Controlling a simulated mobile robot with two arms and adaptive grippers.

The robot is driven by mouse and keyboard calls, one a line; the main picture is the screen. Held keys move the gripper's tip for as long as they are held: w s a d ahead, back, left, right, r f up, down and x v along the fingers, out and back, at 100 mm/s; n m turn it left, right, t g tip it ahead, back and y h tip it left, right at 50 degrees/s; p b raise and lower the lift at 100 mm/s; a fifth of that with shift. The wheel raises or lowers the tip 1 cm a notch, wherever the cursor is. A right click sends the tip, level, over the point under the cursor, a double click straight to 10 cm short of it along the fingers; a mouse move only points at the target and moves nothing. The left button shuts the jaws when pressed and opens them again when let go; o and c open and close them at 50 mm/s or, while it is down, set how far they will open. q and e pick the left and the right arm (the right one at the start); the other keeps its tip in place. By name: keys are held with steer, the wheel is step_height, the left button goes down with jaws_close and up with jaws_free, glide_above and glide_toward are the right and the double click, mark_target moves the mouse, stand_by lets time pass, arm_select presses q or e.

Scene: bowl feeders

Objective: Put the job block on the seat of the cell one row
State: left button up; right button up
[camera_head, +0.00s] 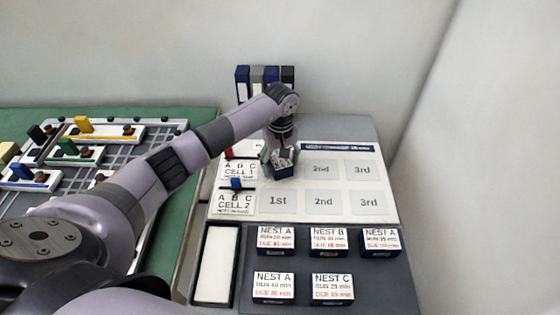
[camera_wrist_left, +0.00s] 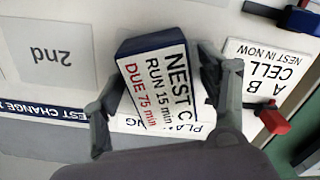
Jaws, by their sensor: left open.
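A job block (camera_head: 284,170) with dark blue sides and a white label stands at the first place of the cell 1 row. In the left wrist view the block (camera_wrist_left: 158,85) reads NEST C, RUN 15 min, DUE 75 min, and sits turned at an angle to the board. It hides the seat's own label. My left gripper (camera_head: 283,153) points down over it. In the wrist view the gripper (camera_wrist_left: 165,108) is open, one finger on each side of the block; the right finger is close to it, but contact is unclear. My right gripper is out of view.
The 2nd (camera_head: 320,169) and 3rd (camera_head: 362,169) seats of that row are empty, as is the cell 2 row (camera_head: 278,202). Several labelled blocks (camera_head: 328,241) stand in front. A blue marker (camera_head: 236,184) and a red marker (camera_wrist_left: 272,118) stand by the cell cards. Binders (camera_head: 265,75) stand behind.

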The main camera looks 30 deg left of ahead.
arm_select(q)
steer(key=shift+r+p, duration=0.3)
steer(key=shift+p, duration=0.1)
steer(key=shift+w+r+b, duration=0.1)
steer(key=shift+r+b, duration=0.25)
steer(key=shift+r, duration=0.05)
step_height(320, 180, up, 11)
steer(key=b, duration=0.2)
